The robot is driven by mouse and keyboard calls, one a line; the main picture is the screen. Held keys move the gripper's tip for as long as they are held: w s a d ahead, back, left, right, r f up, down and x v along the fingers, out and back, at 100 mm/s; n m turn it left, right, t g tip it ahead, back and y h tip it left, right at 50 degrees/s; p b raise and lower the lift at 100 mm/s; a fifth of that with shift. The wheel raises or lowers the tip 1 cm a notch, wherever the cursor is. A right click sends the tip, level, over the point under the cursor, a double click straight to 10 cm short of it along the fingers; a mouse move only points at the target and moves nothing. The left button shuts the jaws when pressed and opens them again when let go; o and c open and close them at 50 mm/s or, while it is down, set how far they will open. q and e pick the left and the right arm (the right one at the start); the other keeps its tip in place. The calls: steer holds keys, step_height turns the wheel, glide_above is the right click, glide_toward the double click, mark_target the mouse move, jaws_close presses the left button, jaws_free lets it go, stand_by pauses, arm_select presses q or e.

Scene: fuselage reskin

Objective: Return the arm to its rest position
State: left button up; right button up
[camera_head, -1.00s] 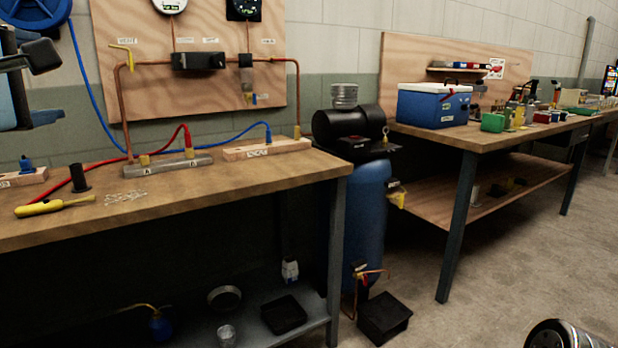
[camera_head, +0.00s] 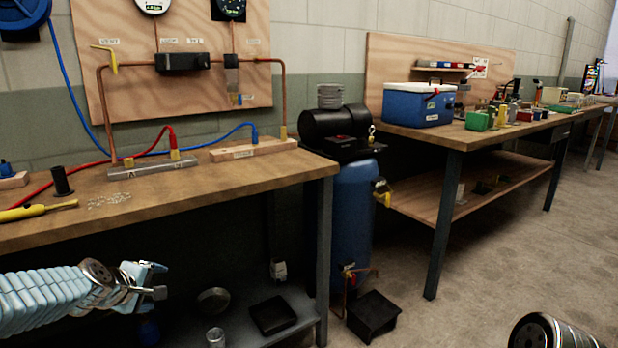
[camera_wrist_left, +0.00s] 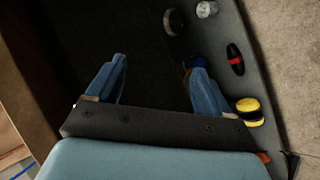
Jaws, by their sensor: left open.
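My left arm, light blue, comes in at the lower left of the head view, in front of and below the bench top's front edge. Its left gripper (camera_head: 152,280) is in front of the dark space under the left workbench (camera_head: 240,195). In the left wrist view the two blue fingers of the left gripper (camera_wrist_left: 158,72) stand wide apart with nothing between them. My right gripper is not in view.
The bench top carries a yellow-handled tool (camera_head: 35,211), a black spool-like part (camera_head: 62,181) and a grey block (camera_head: 152,168). A blue tank (camera_head: 352,215) stands right of the bench. Open floor lies to the right.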

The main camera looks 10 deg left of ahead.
arm_select(q)
steer(key=s+d+f+m+g+h, duration=0.2)
steer(key=s+d+f+m+g, duration=0.15)
steer(key=d+f, duration=0.75)
steer(key=s+d+f+m+g+h, duration=0.1)
steer(key=s+d+f+m+g, duration=0.2)
steer(key=d+f, duration=0.85)
steer(key=s+d+f+m+g, duration=0.1)
steer(key=s+d+f+m, duration=0.3)
steer(key=s+f, duration=0.3)
steer(key=s+d+f+m+g+h, duration=0.1)
steer(key=s+d+f+m+g, duration=0.1)
steer(key=s+f, duration=0.6)
steer(key=s+d+m, duration=0.1)
steer(key=s+d, duration=0.1)
steer(key=s, duration=0.1)
steer(key=shift+d+m+h, duration=0.3)
steer(key=shift+d+m, duration=0.05)
steer(key=shift+d, duration=0.05)
